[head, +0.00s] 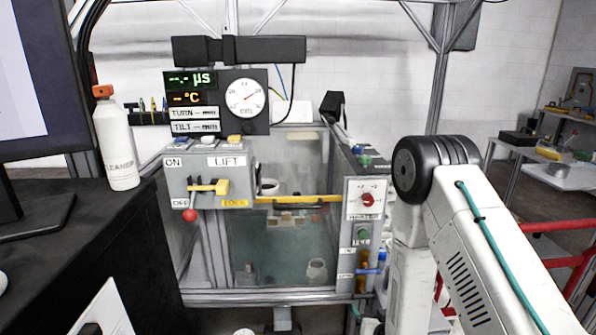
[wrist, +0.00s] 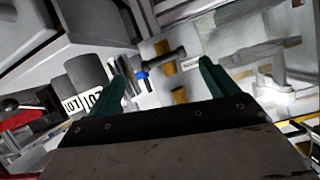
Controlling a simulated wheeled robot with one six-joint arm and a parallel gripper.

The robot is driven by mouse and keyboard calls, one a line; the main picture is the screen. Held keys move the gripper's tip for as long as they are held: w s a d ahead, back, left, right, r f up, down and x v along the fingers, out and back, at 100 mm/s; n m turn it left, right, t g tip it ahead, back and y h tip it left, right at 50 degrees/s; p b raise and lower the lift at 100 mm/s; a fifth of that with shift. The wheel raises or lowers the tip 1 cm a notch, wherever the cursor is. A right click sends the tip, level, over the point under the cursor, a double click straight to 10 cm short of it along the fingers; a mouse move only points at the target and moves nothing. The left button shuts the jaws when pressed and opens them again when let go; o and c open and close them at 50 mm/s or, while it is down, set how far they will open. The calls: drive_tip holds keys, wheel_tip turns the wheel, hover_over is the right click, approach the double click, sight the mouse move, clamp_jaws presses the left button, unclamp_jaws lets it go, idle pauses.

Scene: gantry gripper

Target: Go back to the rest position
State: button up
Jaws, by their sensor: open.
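My gripper (wrist: 165,80) shows in the wrist view with its two green fingers spread wide apart. Nothing is held between them. Beyond the fingers are a dark-headed valve handle (wrist: 163,58) with a yellow body and a small blue part (wrist: 141,74), all apparently beyond the fingertips; I cannot tell the exact distance. In the head view my white arm (head: 480,240) rises at the right with its black joint beside the control box (head: 366,200). The gripper itself cannot be made out in the head view.
A tank rig (head: 285,245) with a switch panel (head: 208,175) and dial gauge (head: 245,98) fills the middle. A cleaner bottle (head: 116,145) stands on a black cabinet (head: 95,225) at left. Grey cylinders with labels (wrist: 88,75) are left of the gripper. A red rail (head: 560,226) is at right.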

drive_tip(key=s+d+r+n+g, duration=0.1)
drive_tip(key=s+r+g, duration=0.5)
drive_tip(key=s+r, duration=1.1)
drive_tip(key=s+d+r+g, duration=0.2)
drive_tip(key=s+r+g, duration=0.4)
drive_tip(key=s+r, duration=1)
drive_tip(key=shift+s+r+n, duration=0.4)
drive_tip(key=shift+r, duration=2.35)
